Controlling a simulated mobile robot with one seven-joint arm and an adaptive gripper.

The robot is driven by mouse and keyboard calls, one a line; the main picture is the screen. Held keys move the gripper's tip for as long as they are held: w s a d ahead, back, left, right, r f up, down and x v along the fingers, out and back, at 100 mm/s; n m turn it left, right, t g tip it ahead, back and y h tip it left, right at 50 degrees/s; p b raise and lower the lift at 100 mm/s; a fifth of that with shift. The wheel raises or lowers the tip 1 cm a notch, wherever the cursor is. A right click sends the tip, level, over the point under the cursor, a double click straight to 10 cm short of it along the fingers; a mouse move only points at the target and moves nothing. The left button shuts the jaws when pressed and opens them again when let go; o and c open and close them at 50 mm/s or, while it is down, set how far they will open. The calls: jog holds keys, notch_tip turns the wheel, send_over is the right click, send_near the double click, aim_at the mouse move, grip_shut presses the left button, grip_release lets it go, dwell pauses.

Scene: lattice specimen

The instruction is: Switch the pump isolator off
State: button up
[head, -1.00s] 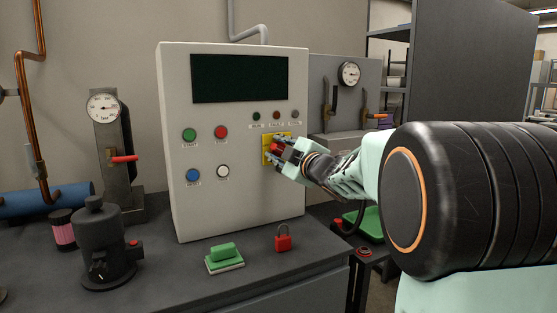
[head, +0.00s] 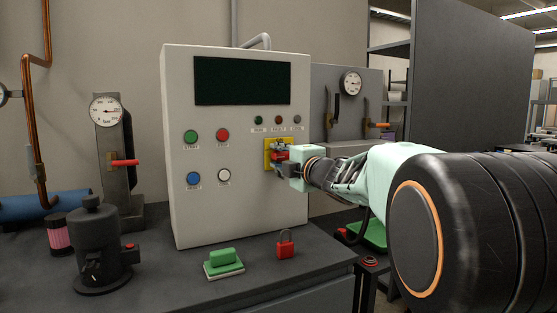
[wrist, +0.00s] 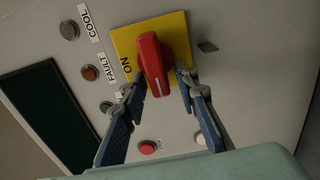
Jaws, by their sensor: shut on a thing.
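The pump isolator is a red rotary handle (wrist: 153,66) on a yellow plate (wrist: 122,38), on the front of the grey control cabinet (head: 240,215). In the head view the handle (head: 280,156) is partly covered by my gripper (head: 282,158). In the wrist view my gripper (wrist: 156,82) has one finger on each side of the handle and is shut on it. The handle lies crosswise on the panel, its long axis roughly level, with a white mark near one end. The word ON is on the plate's upper edge; no OFF label shows.
Push buttons and indicator lamps sit left of and above the isolator. On the bench are a red padlock (head: 286,245), a green block on a pale base (head: 222,260) and a dark pump-like unit (head: 97,250). A gauge panel (head: 350,110) stands behind at right.

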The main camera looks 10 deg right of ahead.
dwell(0.3)
jog(key=o, duration=0.8)
jog(key=shift+c, duration=0.2)
jog(key=v, duration=0.7)
jog(key=shift+s, duration=0.25)
jog(key=shift+d, duration=0.1)
